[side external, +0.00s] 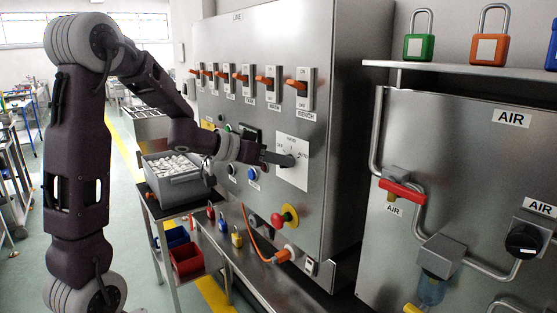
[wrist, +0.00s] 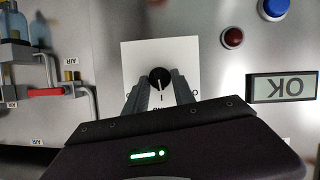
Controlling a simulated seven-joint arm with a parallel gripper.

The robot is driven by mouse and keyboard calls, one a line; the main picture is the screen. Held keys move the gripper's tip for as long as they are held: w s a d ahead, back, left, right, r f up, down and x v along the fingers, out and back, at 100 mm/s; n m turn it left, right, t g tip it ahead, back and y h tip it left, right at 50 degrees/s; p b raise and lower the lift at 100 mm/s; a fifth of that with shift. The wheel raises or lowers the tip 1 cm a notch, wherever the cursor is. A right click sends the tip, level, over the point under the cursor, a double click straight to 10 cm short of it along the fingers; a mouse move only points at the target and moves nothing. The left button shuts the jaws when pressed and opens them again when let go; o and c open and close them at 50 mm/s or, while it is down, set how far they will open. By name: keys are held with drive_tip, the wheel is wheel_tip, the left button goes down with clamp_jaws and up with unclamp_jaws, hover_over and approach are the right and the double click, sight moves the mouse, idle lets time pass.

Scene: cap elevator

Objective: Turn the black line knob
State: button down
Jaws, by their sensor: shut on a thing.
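The black knob (wrist: 160,75) with a white line sits on a white square plate (wrist: 135,55) in the wrist view. Its line points toward the bottom of that picture. My gripper (wrist: 162,84) has a finger on each side of the knob and is shut on it. In the side view my gripper (side external: 286,160) reaches the white plate (side external: 296,178) on the steel cabinet front, and the fingers largely hide the knob there. Lettering around the knob is partly covered.
Orange-handled switches (side external: 270,82) line the cabinet above the plate. A red button on a yellow disc (side external: 283,216) is below. A separate black knob (side external: 523,240) is on the air panel at right. A grey bin (side external: 180,178) stands on a cart left of the cabinet.

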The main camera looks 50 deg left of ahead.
sight(291, 121)
drive_tip(key=shift+d+f+m+t+y, duration=0.1)
drive_tip(key=shift+d+m+t+y, duration=0.15)
drive_tip(key=shift+m+y, duration=1.05)
drive_tip(key=shift+d+f+m+t+y, duration=0.15)
drive_tip(key=shift+m+y, duration=0.6)
drive_tip(key=shift+m, duration=1.1)
drive_tip(key=shift+d+m+t+y, duration=0.2)
drive_tip(key=shift+m+t+y, duration=0.1)
drive_tip(key=shift+m+y, duration=1)
drive_tip(key=shift+m, duration=0.45)
drive_tip(key=c, duration=1)
unclamp_jaws()
drive_tip(key=shift+c, duration=0.2)
wheel_tip(291, 121, up, 10)
